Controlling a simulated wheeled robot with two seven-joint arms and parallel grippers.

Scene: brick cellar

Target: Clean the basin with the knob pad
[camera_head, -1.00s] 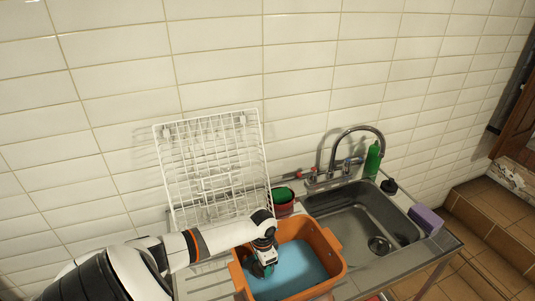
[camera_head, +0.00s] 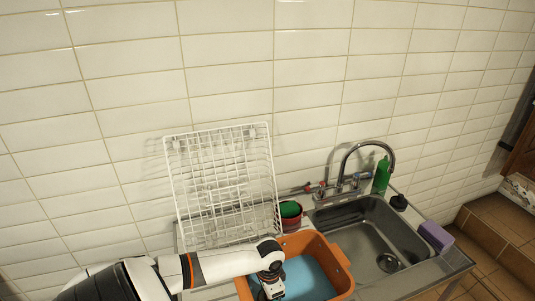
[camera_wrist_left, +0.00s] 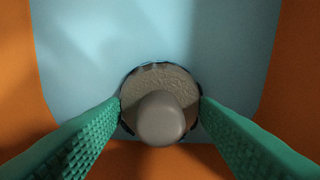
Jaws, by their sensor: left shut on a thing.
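The orange basin (camera_head: 340,265) stands on the counter left of the sink, with a light blue surface (camera_head: 310,277) inside; its front is cut off by the picture's lower edge. My left gripper (camera_head: 270,290) reaches down into its left part. In the left wrist view, the green fingers of my left gripper (camera_wrist_left: 162,108) are on either side of the round grey knob pad (camera_wrist_left: 158,82), whose rounded knob points at the camera. The pad is over the blue surface near the orange wall; whether it touches is unclear. My right gripper is out of view.
A white wire rack (camera_head: 225,180) leans on the tiled wall behind the basin. A red pot (camera_head: 290,224) with something green stands behind it. To the right are the metal sink (camera_head: 365,240), faucet (camera_head: 345,165), green bottle (camera_head: 381,176) and purple sponge (camera_head: 436,237).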

